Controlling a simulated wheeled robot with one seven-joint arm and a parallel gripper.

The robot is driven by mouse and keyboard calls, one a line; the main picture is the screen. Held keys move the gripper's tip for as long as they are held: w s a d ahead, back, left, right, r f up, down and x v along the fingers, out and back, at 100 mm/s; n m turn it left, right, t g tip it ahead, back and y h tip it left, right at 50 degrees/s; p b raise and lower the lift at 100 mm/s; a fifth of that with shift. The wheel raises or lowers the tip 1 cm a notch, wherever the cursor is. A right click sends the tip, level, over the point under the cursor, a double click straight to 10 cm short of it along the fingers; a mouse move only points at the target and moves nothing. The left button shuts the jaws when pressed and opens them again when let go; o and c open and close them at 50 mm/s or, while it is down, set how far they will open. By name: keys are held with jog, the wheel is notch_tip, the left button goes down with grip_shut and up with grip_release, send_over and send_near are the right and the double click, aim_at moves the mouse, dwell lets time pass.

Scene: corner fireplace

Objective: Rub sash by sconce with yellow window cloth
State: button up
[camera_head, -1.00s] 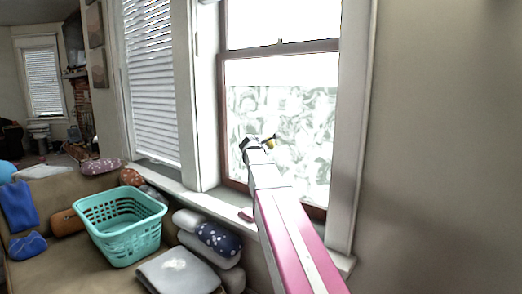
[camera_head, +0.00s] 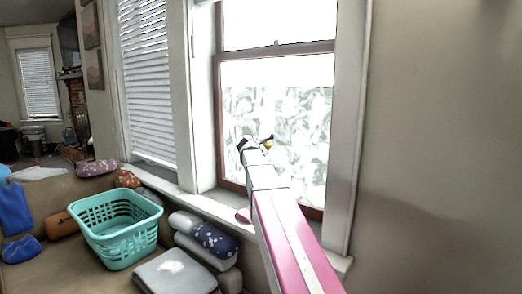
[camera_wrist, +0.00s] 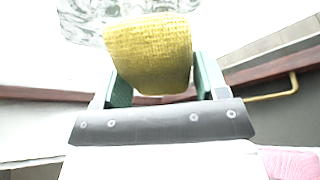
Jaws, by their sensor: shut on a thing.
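The brown-framed window sash (camera_head: 275,49) stands in the middle of the head view. Its lower pane (camera_head: 285,130) bears a pale grey-white swirled patch, which also shows at the top of the wrist view. My gripper (camera_wrist: 155,85) has green fingers and is shut on the yellow window cloth (camera_wrist: 148,50), a thick, textured pad. In the head view the cloth (camera_head: 268,144) is a small yellow spot at the arm's end, in front of the lower pane. I cannot tell whether it touches the glass. No sconce is clearly recognisable.
A teal basket (camera_head: 118,228) stands on a tan seat at lower left, beside stacked cushions (camera_head: 212,238) and a folded grey cloth (camera_head: 175,272). The white sill (camera_head: 215,207) runs below the window. A bare wall (camera_head: 445,150) fills the right. A brass bar (camera_wrist: 275,95) shows in the wrist view.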

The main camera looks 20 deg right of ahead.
aim_at(269, 148)
jog(key=shift+w+d, duration=0.5)
jog(key=shift+d, duration=0.15)
dwell(0.3)
jog(key=shift+s+d, duration=0.5)
jog(key=shift+s, duration=0.35)
jog(key=shift+s+d, duration=0.5)
jog(key=shift+s, duration=0.3)
jog(key=shift+d, duration=0.2)
jog(key=shift+w+a, duration=0.55)
jog(key=shift+w, duration=0.4)
jog(key=shift+w+a, duration=0.5)
jog(key=shift+w, duration=0.4)
jog(key=shift+c, duration=0.3)
jog(key=shift+r, duration=0.1)
jog(key=s+a, duration=0.3)
jog(key=a, duration=0.2)
jog(key=shift+s, duration=0.4)
